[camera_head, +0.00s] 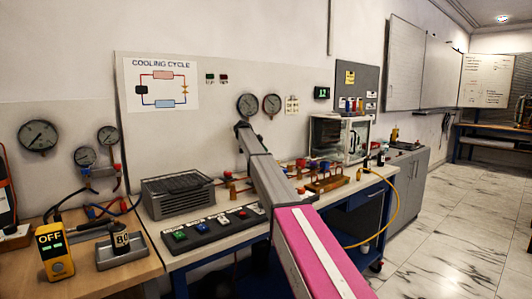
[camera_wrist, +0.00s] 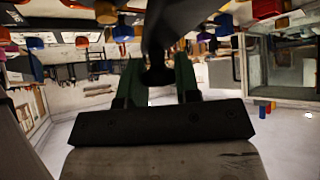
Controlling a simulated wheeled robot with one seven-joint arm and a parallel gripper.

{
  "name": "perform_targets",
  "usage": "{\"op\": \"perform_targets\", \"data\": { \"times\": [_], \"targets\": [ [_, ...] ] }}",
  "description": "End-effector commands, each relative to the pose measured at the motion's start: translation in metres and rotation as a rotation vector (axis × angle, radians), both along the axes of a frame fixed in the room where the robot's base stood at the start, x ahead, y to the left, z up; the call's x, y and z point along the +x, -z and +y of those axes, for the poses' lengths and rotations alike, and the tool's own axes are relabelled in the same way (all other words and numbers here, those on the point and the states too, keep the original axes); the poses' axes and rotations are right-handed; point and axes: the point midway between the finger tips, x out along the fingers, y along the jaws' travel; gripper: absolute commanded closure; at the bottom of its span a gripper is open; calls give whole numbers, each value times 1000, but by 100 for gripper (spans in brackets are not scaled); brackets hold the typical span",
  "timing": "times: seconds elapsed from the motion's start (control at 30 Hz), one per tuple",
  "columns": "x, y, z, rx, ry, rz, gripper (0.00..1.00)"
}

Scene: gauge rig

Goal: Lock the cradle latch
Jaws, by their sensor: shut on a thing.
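My gripper (camera_wrist: 156,78) shows two green-sided fingers in the wrist view, shut on a dark object (camera_wrist: 157,48) that stands between them; I cannot tell what it is. In the head view my arm reaches up from the lower right, and its dark end (camera_head: 242,127) is in front of the back panel, below the two round gauges. A grey cradle-like stand (camera_head: 122,252) with a label reading about "80" sits on the wooden bench at lower left, well apart from my gripper. A dark tool (camera_head: 92,229) lies at it. The latch is too small to make out.
A yellow meter reading OFF (camera_head: 56,253) stands left of the stand. A button box (camera_head: 208,228), a grey ribbed unit (camera_head: 178,195) and a valve manifold (camera_head: 326,182) occupy the white bench. A yellow hose (camera_head: 396,212) hangs at its right end. The marble floor (camera_head: 455,240) is clear.

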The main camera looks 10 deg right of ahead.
Motion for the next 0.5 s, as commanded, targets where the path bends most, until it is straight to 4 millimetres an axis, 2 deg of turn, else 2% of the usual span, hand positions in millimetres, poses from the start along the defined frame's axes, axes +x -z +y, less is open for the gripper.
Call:
{"op": "perform_targets", "data": {
  "times": [0.43,0.47,0.5],
  "targets": [
    [0,1,0,1,7,-3,100],
    [0,1,0,1,7,-3,60],
    [0,1,0,1,7,-3,47]
  ]
}}
